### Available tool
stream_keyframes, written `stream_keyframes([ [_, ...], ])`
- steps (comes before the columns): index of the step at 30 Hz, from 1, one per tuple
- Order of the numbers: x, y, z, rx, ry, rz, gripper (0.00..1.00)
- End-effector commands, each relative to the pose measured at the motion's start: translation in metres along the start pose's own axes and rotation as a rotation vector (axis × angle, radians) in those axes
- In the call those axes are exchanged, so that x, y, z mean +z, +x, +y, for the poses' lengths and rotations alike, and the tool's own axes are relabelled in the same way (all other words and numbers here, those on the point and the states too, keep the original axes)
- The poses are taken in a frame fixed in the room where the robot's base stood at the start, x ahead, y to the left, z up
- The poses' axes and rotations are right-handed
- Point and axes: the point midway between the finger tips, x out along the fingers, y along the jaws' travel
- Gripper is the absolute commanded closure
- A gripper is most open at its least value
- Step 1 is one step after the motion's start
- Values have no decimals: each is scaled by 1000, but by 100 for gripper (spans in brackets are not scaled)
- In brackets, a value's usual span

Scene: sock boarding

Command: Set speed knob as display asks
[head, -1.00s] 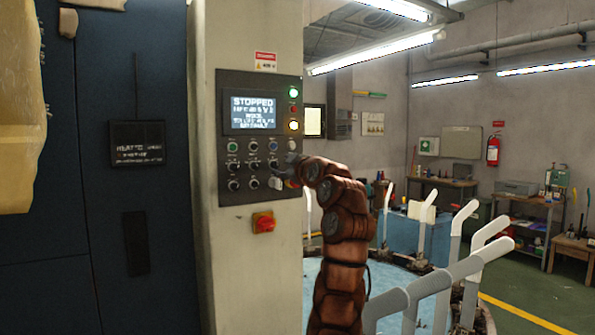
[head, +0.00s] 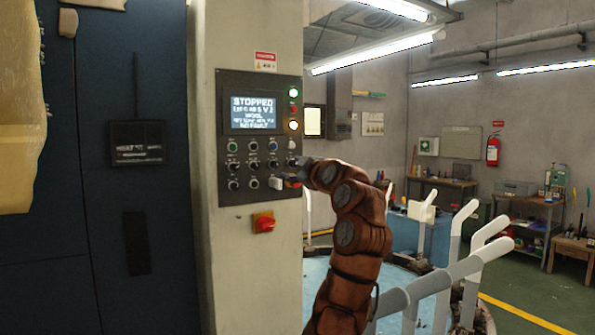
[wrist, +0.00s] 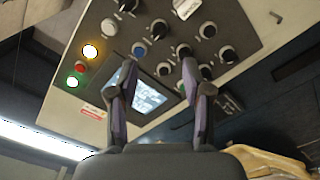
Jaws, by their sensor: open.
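The control panel (head: 227,200) is on the pale column. Its lit display (head: 253,114) reads STOPPED on top, with smaller lines under it including WOOL; the small text is hard to read. Black knobs (head: 233,185) sit in rows below the display; I cannot tell which is the speed knob.
Green, red and amber lights (head: 293,109) line the display's right side. A round blue table with upright white sock boards (head: 480,258) stands to the right, close to my arm.

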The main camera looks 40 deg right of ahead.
Motion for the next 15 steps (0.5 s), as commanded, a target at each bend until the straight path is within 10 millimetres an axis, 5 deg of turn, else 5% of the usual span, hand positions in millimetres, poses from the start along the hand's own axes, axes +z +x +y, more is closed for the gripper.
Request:
stream_keyframes([
  [15,0,-14,0,0,1,2,50],
])
